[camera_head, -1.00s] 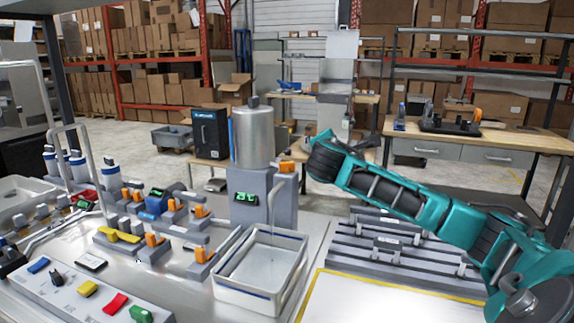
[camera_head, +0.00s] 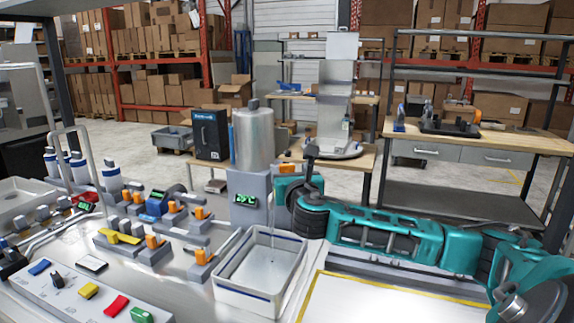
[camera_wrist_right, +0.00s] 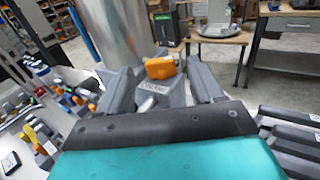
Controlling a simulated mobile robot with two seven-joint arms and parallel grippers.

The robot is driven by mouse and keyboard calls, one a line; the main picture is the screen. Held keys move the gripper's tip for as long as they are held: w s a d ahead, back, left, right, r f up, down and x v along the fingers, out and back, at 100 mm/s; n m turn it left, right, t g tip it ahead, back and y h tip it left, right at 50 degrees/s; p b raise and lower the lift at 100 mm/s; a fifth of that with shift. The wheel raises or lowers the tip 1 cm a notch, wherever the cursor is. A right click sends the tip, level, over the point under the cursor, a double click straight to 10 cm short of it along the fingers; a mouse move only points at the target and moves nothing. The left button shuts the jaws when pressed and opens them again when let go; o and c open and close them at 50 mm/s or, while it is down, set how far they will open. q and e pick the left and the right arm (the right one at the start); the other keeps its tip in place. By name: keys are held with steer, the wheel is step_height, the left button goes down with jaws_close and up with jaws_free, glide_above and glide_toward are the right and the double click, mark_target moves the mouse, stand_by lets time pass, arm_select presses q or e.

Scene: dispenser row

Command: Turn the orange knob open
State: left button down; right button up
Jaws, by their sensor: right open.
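The gripper is open, with a gap on each side of the knob. In the head view the teal end of my right arm covers part of the block, and the fingers are hard to make out. My left gripper does not show.
A white basin (camera_head: 226,290) stands in front of the tank. Several smaller orange knobs and valves (camera_head: 155,241) are on the bench at left. A panel with coloured switches (camera_head: 70,286) is at the front left. A workbench (camera_head: 520,138) stands behind at right.

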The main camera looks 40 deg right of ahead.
mark_target(288, 167)
steer(key=shift+x, duration=2.35)
steer(key=shift+c, duration=0.3)
steer(key=c, duration=0.9)
